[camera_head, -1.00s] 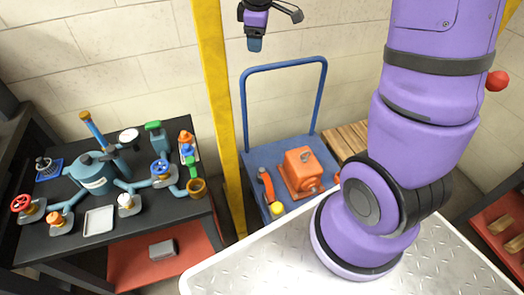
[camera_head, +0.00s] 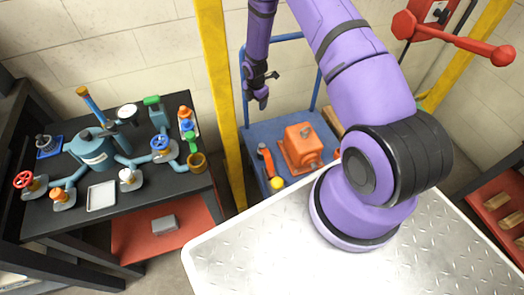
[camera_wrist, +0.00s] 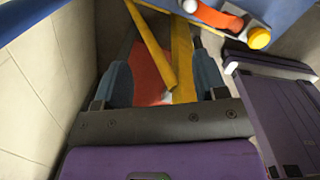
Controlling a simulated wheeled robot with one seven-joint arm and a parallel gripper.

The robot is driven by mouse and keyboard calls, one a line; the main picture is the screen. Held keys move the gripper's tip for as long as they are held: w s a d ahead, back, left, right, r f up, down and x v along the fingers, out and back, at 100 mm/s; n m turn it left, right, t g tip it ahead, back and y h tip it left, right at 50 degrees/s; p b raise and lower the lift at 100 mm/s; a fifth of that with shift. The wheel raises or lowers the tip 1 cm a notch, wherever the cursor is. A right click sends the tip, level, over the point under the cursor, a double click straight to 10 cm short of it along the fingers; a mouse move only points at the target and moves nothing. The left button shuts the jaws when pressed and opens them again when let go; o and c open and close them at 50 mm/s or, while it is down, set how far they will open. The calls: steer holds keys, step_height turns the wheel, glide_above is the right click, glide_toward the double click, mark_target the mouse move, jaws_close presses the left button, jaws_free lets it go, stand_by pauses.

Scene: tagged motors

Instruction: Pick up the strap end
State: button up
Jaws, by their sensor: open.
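My gripper (camera_head: 258,100) hangs in front of the wall, above the far left part of the blue cart. Its two blue-grey fingers are open and apart in the wrist view (camera_wrist: 163,82), with nothing held between them. I cannot clearly make out a strap end in either view. An orange-red elongated piece (camera_head: 265,160) with a dark part lies on the cart left of an orange motor (camera_head: 301,147). A yellow round piece (camera_head: 277,183) is at its near end. In the wrist view the orange-red piece (camera_wrist: 213,15) and yellow piece (camera_wrist: 259,38) are at the top, beyond the fingers.
The blue cart (camera_head: 256,131) has an upright handle frame. A yellow post (camera_head: 217,90) stands left of it. A black table (camera_head: 100,222) with blue pipework is at left. A metal plate surface (camera_head: 330,270) is in front. A red lever (camera_head: 460,40) shows at upper right.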

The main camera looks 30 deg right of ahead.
steer(key=s+f+n, duration=0.1)
steer(key=f, duration=0.4)
steer(key=s+f+n, duration=0.1)
steer(key=s+f, duration=0.1)
steer(key=f, duration=0.2)
steer(key=s+f+n, duration=0.1)
steer(key=f, duration=0.4)
steer(key=shift+s+a+f+g, duration=0.2)
steer(key=shift+s+f+g, duration=0.1)
steer(key=shift+s+f, duration=0.1)
glide_above(262, 145)
steer(key=f, duration=0.4)
steer(key=shift+w+d+f, duration=0.1)
steer(key=shift+w, duration=0.25)
steer(key=shift+s+f, duration=0.2)
steer(key=shift+f, duration=1)
steer(key=shift+s+f, duration=0.15)
steer(key=shift+f, duration=1.7)
steer(key=c, duration=1.1)
steer(key=shift+r, duration=0.1)
